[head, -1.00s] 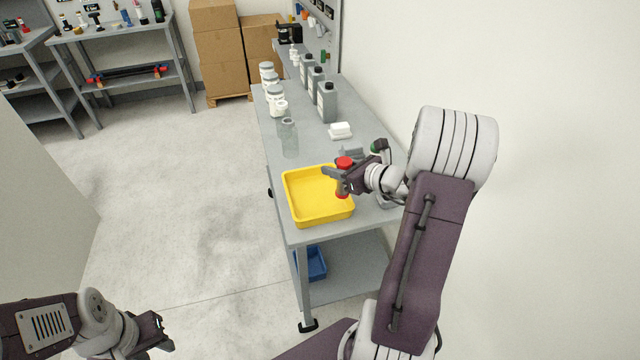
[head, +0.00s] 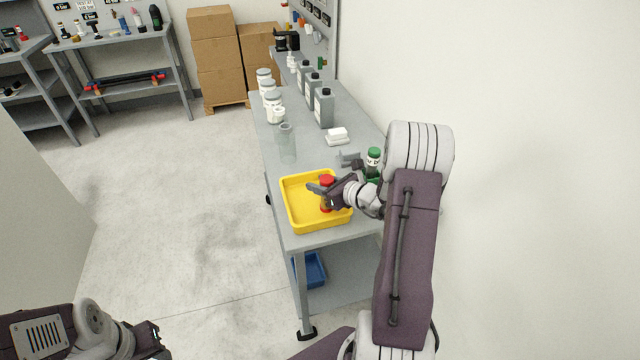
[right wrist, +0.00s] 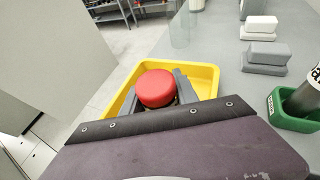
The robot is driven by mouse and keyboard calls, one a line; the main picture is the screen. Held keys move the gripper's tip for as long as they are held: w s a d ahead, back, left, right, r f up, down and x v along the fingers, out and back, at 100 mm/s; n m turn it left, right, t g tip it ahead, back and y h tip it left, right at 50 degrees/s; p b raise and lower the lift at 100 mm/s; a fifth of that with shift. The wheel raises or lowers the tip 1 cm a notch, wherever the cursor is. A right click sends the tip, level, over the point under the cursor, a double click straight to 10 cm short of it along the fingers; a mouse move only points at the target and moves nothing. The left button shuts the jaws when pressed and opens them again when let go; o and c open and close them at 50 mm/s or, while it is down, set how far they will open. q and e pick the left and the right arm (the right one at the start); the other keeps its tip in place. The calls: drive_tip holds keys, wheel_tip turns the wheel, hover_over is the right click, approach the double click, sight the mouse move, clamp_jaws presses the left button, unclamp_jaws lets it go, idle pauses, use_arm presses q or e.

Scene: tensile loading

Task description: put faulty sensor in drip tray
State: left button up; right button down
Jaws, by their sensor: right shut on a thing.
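The faulty sensor looks like a small cylinder with a red cap (head: 326,181); its red top also shows in the right wrist view (right wrist: 157,88). My right gripper (head: 328,190) is shut on it and holds it upright over the yellow drip tray (head: 296,222), within the tray's outline. I cannot tell whether its lower end touches the tray floor. The tray's rim also shows in the right wrist view (right wrist: 206,75), and no other thing shows in it. My left gripper (head: 152,340) is at the lower left, away from the bench; its jaws are too unclear to read.
The tray stands at the near end of a grey bench (head: 325,236). A green-capped bottle (head: 373,160) in a green holder (right wrist: 296,118) stands to its right. Behind are a white block (head: 337,134), a clear cylinder (head: 287,143), white jars and grey bottles (head: 324,108).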

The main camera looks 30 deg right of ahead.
drive_tip(key=c, duration=0.9)
unclamp_jaws()
drive_tip(key=shift+f, duration=0.1)
drive_tip(key=shift+c, duration=0.2)
